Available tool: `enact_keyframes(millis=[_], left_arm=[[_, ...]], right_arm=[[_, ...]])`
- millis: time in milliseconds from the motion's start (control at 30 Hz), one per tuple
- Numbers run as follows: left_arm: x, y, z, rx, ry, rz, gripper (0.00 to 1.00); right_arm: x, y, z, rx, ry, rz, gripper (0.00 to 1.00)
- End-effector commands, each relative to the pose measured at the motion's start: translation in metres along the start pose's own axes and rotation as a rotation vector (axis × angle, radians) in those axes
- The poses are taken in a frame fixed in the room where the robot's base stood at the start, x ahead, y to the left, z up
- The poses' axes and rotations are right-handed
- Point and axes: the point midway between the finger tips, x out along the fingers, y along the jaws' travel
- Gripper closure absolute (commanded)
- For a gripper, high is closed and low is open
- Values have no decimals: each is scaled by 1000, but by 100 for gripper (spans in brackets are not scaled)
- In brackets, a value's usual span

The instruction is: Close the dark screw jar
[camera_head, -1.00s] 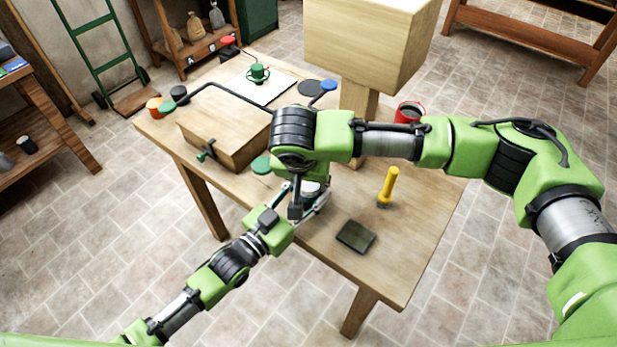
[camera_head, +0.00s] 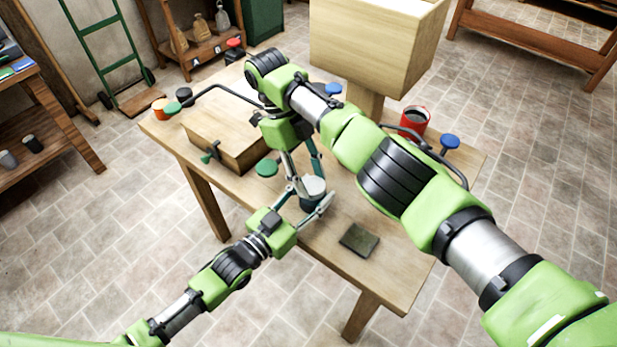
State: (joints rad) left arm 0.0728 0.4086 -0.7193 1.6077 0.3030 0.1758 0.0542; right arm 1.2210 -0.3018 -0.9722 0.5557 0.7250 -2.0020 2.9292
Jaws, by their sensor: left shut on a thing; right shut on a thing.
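The dark screw jar (camera_head: 309,203) stands at the table's front edge in the head view, with a light grey lid (camera_head: 314,186) at its top. I cannot tell whether the lid is fully seated. My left gripper (camera_head: 309,204) comes in low from the left and is shut on the jar's body. My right gripper (camera_head: 307,183) reaches down from above and is shut on the lid, one finger at each side. The fingers hide part of the jar and lid.
A wooden box (camera_head: 225,145) sits on the table to the left, a green disc (camera_head: 266,168) beside it. A dark square pad (camera_head: 359,240) lies front right. A red mug (camera_head: 414,119) and a blue-topped item (camera_head: 450,142) stand behind my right arm.

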Motion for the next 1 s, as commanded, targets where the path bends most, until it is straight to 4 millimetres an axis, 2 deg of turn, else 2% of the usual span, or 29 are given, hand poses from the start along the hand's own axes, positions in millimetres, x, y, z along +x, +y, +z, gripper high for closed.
enact_keyframes(millis=[100,367,400,467,833,933,1000], left_arm=[[-1,1,3,-2,-7,1,100],[-1,1,3,-1,-7,1,100],[-1,1,3,-1,-7,1,100],[-1,1,3,-1,-7,1,100],[-1,1,3,-1,-7,1,100],[-1,1,3,-1,-7,1,100],[-1,1,3,-1,-7,1,100]], right_arm=[[-1,-1,0,58,1,22,72],[0,-1,-1,63,2,22,72],[0,-1,-1,62,2,22,60],[0,-1,-1,62,2,22,46],[-2,-2,2,56,-8,19,49],[-12,-7,12,34,-63,0,49],[-27,-13,25,5,-134,-27,49]])
